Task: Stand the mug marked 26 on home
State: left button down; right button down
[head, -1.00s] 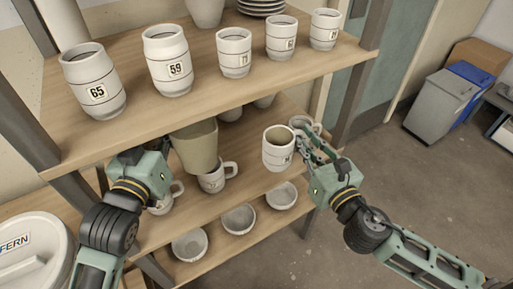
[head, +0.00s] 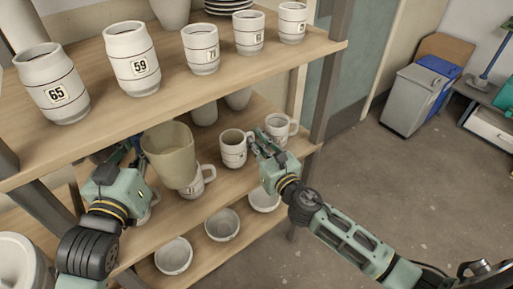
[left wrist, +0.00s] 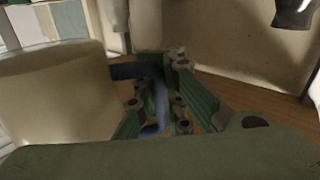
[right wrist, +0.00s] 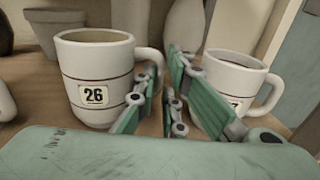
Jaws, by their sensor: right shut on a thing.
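The mug marked 26 (right wrist: 90,85) is white with a dark band, upright, its handle to the right in the right wrist view. In the head view the same mug (head: 233,150) is over the middle shelf; I cannot tell whether its base touches the board. My right gripper (right wrist: 160,97) is shut on its handle; it also shows in the head view (head: 258,146). My left gripper (left wrist: 157,98) is open at the left of the middle shelf, with a blue thing behind or between its fingers. No label reading home is legible.
Another handled mug (right wrist: 232,85) stands close right of mug 26. A beige vessel (head: 168,155) is beside my left gripper, before a handled mug (head: 197,180). The upper shelf (head: 165,98) bears several numbered cups. Bowls (head: 222,225) are on the lower shelf.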

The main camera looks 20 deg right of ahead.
jog(key=shift+f, duration=0.3)
jog(key=shift+f, duration=0.2)
jog(key=c, duration=1.8)
grip_release()
jog(key=shift+c, duration=0.2)
jog(key=shift+r, duration=0.25)
jog(key=s+d+b, duration=0.1)
jog(key=s+d, duration=0.1)
jog(key=s, duration=1)
